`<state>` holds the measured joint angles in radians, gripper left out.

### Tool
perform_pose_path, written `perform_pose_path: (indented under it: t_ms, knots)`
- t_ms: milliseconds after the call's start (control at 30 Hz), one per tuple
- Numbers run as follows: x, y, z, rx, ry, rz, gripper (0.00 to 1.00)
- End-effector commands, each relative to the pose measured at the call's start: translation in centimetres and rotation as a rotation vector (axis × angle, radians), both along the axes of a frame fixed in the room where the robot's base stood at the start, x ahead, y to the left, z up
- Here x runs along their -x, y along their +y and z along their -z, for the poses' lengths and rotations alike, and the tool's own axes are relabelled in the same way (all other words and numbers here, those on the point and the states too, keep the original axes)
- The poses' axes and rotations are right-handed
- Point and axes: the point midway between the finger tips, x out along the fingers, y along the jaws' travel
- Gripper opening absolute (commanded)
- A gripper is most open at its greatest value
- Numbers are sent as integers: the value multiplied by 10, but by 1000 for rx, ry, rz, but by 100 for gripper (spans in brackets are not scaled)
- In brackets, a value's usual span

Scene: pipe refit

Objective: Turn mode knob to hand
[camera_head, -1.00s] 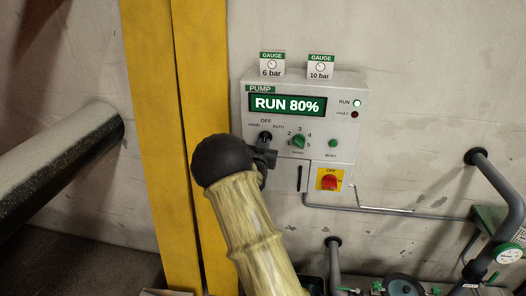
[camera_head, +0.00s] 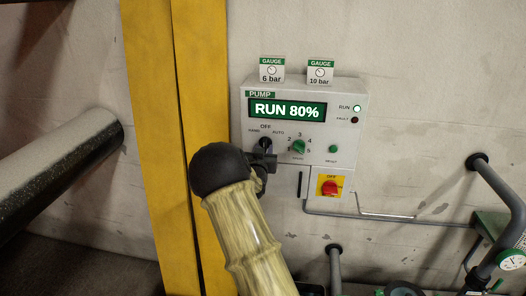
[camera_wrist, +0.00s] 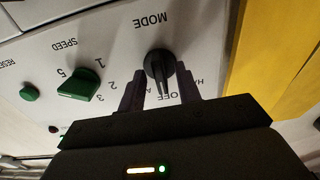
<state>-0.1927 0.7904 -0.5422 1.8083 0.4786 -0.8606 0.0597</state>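The black mode knob (camera_wrist: 160,66) is on the pump panel, at its lower left in the head view (camera_head: 265,143). In the wrist view the panel appears upside down, and the knob's pointer is toward the OFF label. My gripper (camera_wrist: 161,92) is open, with one dark finger on each side of the knob's pointer. Gaps show between the pointer and both fingers. The HAND label (camera_wrist: 198,82) is partly hidden by the right finger, and the AUTO label is mostly hidden. In the head view my gripper (camera_head: 266,160) is just below the knob, partly hidden by my wrist.
The panel display (camera_head: 287,110) reads RUN 80%. The green speed knob (camera_head: 298,147) and green reset button (camera_head: 333,149) are right of the mode knob. A red switch on yellow (camera_head: 329,187) is below. A yellow post (camera_head: 203,80) stands close at the left.

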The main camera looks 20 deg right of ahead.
Motion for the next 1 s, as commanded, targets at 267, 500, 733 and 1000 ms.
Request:
perform_pose_path:
  t_ms: [267,500,733,1000]
  knots:
    - [3,2,0,-1,-2,0,34]
    - [26,18,2,-2,-2,-1,34]
    - [62,43,2,-3,-3,-2,34]
    - [106,73,2,-3,-2,-3,34]
